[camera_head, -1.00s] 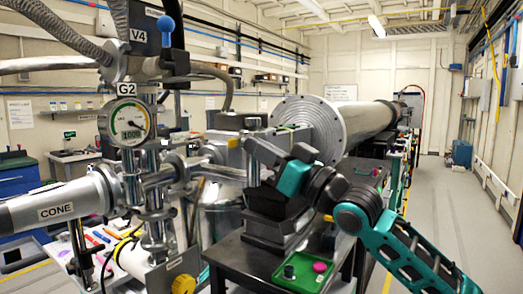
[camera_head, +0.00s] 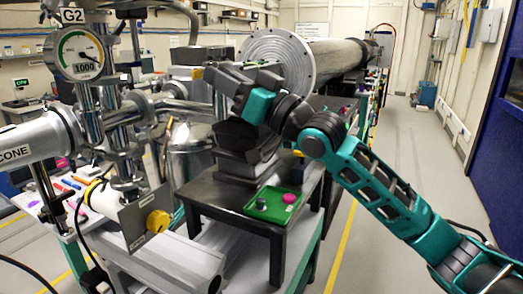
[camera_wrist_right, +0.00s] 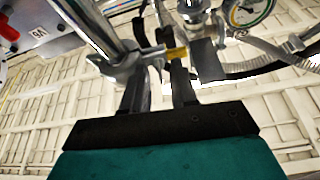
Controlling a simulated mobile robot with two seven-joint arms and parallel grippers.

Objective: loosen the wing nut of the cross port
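The steel cross (camera_head: 120,138) stands at the left in the head view, among pipes below the G2 gauge. I cannot make out its wing nut there. My right gripper (camera_head: 213,76) is to the right of the cross, in front of the large round flange, its fingers toward the left. In the right wrist view the two dark fingers (camera_wrist_right: 160,70) are apart with a gap between them. A grey metal clamp-like part (camera_wrist_right: 122,66) and a brass-coloured piece (camera_wrist_right: 177,53) lie just beyond the fingertips. I cannot tell whether either touches a finger. My left gripper is out of view.
The G2 gauge (camera_head: 80,52) and the CONE pipe (camera_head: 30,140) crowd the left. A yellow knob (camera_head: 157,221) sticks out low. A green tray (camera_head: 258,212) with small items lies on the dark table (camera_head: 210,195). Open floor (camera_head: 400,160) runs along the right.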

